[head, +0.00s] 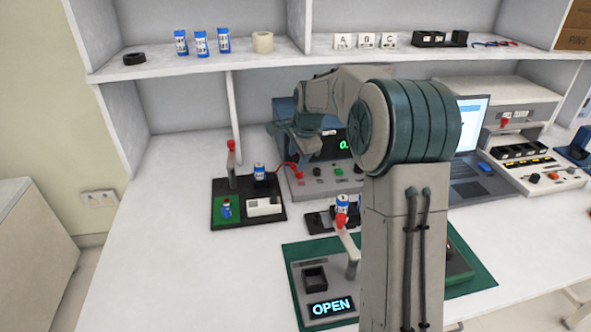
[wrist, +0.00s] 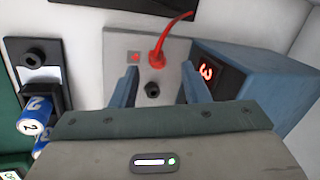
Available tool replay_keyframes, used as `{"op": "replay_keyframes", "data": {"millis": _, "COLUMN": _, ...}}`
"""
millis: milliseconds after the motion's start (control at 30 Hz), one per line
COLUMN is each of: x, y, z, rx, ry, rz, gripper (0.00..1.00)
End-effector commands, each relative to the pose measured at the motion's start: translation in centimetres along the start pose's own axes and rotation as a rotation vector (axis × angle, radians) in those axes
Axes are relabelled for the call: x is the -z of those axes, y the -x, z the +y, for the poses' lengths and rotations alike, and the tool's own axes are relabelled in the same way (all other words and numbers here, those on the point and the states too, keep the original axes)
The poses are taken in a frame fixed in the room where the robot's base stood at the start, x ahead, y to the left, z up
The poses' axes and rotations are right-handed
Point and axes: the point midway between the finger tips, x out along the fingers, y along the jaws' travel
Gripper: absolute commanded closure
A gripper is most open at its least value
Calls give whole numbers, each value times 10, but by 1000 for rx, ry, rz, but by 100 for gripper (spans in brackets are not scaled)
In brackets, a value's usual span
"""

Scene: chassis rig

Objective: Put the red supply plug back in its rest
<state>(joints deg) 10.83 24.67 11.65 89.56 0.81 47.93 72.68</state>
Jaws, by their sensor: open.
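The red plug (wrist: 156,59) stands on the grey front panel of the supply (wrist: 118,85) in the wrist view, its red cable rising to the upper right. It also shows small in the head view (head: 299,173). I cannot tell which fitting it sits in. A black round fitting (wrist: 152,90) is beside it on the panel. My gripper (wrist: 160,74) is open, its two fingers apart. The plug lies beyond the fingertips and between their lines; no contact shows. In the head view, the gripper is over the supply, partly hidden by my arm.
A black tray (head: 275,221) with a lever and a cell stands left of the supply. A cell holder (head: 318,222) and a green mat (head: 292,258) with an OPEN display are in front. A laptop (head: 470,190) is at right. The left bench is clear.

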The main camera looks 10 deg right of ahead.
Motion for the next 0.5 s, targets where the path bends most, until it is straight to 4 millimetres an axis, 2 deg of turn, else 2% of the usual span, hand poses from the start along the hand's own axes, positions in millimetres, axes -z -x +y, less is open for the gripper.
{"op": "replay_keyframes", "data": {"millis": 233, "x": -4, "y": -39, "z": 4, "rx": -3, "ry": 0, "rz": -1, "gripper": 58}}
{"op": "replay_keyframes", "data": {"millis": 500, "x": -4, "y": -43, "z": 3, "rx": -1, "ry": 2, "rz": 0, "gripper": 58}}
